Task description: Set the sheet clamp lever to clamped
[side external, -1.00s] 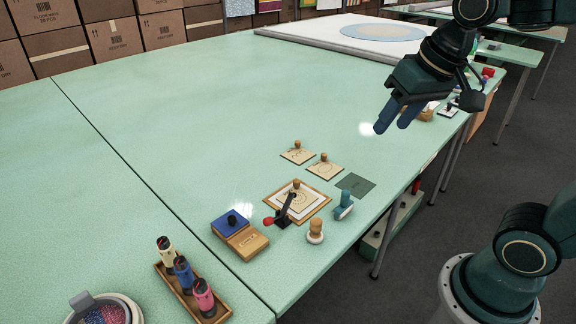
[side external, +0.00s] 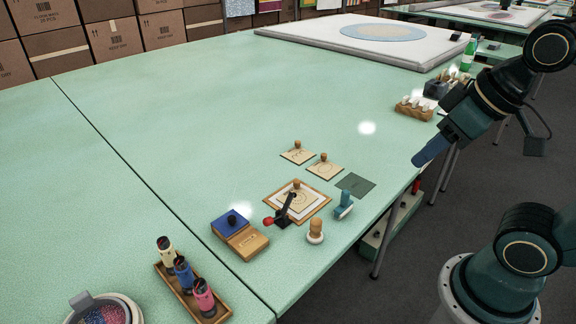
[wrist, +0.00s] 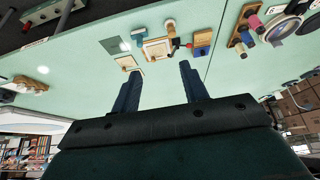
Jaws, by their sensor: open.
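The sheet clamp has a dark lever (side external: 286,206) with a red knob (side external: 268,221) on its left end. It stands at the front edge of a wooden board with a cream sheet (side external: 311,212). The lever leans up and to the right in the side view; I cannot tell whether it presses on the sheet. The board also shows in the wrist view (wrist: 157,50), where the red knob is small. My gripper (side external: 418,162) is off the right edge of the table, away from the clamp. In the wrist view its two fingers (wrist: 160,75) are apart with nothing between them.
A blue-topped wooden block (side external: 240,236), a round-knobbed stamp (side external: 316,232) and a teal stamp (side external: 344,206) stand close around the board. A tray of bottles (side external: 190,282) is at front left. The table's middle (side external: 215,110) is clear.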

